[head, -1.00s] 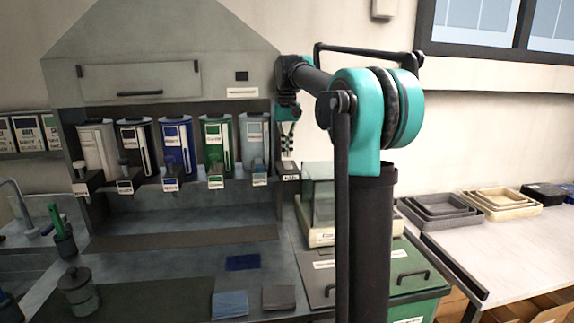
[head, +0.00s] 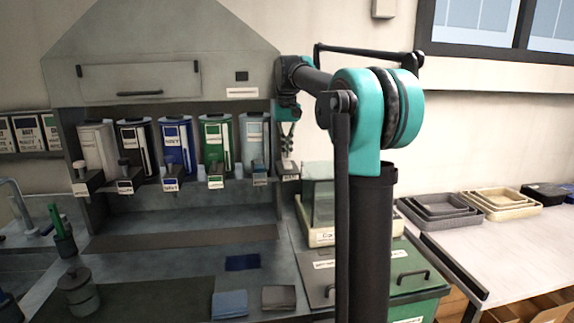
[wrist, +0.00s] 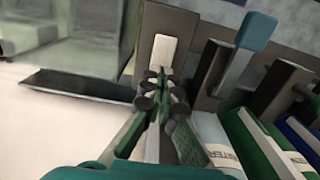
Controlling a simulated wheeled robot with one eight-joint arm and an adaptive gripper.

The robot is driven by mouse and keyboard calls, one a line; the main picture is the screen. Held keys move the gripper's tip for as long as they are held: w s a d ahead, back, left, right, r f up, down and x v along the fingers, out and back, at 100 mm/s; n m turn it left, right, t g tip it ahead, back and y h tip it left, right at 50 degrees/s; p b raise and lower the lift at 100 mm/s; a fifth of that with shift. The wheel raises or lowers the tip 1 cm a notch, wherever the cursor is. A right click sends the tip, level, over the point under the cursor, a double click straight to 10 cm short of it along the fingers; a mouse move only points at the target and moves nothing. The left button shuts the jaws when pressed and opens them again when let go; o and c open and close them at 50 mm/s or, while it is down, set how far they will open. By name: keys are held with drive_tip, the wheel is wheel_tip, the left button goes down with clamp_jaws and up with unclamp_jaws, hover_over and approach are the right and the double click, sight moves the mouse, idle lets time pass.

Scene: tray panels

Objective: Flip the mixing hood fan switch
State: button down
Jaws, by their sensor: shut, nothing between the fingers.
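The mixing hood (head: 160,55) is a grey cabinet with a sloped top on the left in the head view. A pale upright plate (head: 287,167) with a small label below it is at its right edge, probably the fan switch; I cannot read the label or tell its position. In the wrist view a white rectangular plate (wrist: 163,57) on a grey-brown panel is straight ahead of the fingertips. My gripper (head: 287,148) is shut and empty, just above the pale plate in the head view. The wrist view shows its fingertips (wrist: 161,76) together over the plate's lower end; contact is unclear.
Several coloured dispensers (head: 175,145) with levers stand in a row left of my gripper. A blue-grey lever (wrist: 257,32) is close on the right in the wrist view. A glass-sided box (head: 318,205) stands below right of the hood. Stacked trays (head: 500,200) are far right.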

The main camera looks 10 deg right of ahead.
sight(287, 162)
drive_tip(key=shift+f, duration=0.95)
idle(0.6)
drive_tip(key=shift+r, duration=3.5)
